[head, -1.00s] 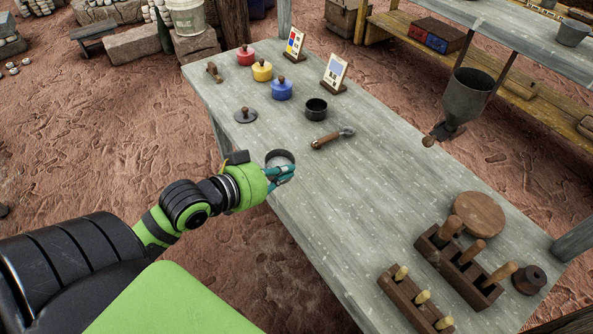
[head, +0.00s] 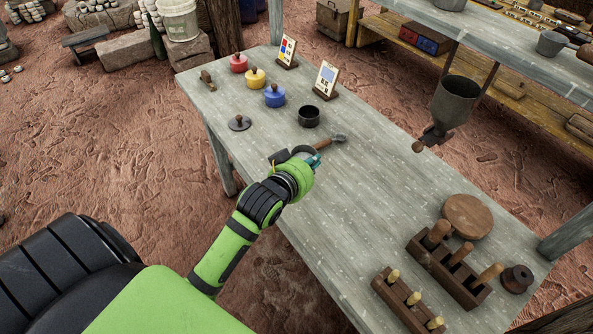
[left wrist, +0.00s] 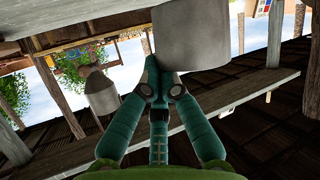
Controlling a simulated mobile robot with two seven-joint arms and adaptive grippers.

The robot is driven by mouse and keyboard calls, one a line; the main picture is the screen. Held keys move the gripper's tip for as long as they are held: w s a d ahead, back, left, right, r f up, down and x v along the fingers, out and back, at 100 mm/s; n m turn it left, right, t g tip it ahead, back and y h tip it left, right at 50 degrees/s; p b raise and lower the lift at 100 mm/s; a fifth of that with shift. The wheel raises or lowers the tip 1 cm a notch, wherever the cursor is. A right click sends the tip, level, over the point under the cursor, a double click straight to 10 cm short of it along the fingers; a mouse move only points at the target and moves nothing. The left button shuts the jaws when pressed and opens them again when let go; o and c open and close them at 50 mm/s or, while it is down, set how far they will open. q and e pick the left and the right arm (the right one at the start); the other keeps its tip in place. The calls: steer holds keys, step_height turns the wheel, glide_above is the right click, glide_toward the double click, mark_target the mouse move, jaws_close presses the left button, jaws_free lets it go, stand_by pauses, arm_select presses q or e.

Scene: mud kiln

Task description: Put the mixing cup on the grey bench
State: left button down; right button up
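The mixing cup (head: 303,152) is a grey round cup, partly hidden by my left gripper (head: 316,160) in the head view. The left gripper is shut on the cup's side. In the left wrist view the cup (left wrist: 195,35) is large at the top, touching the closed teal fingertips (left wrist: 163,85). The cup is over the grey bench (head: 365,215), left of the middle; I cannot tell whether it touches the top. My right gripper is not in view.
A scoop (head: 330,142) lies right beside the gripper, and a black cup (head: 309,117) stands behind. Red, yellow and blue (head: 274,96) lidded pots stand farther back. A hopper (head: 455,100) hangs at the right. Wooden tool racks (head: 455,268) occupy the near right; the bench's middle is clear.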

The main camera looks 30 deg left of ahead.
arm_select(q)
steer(key=a+f, duration=0.1)
steer(key=a, duration=0.1)
steer(key=a+f, duration=0.1)
steer(key=a, duration=0.1)
steer(key=shift+w+f, duration=0.1)
steer(key=shift+f, duration=2.1)
steer(key=shift+f, duration=0.15)
steer(key=c, duration=1.4)
jaws_free()
steer(key=shift+c, duration=0.2)
steer(key=v, duration=1.2)
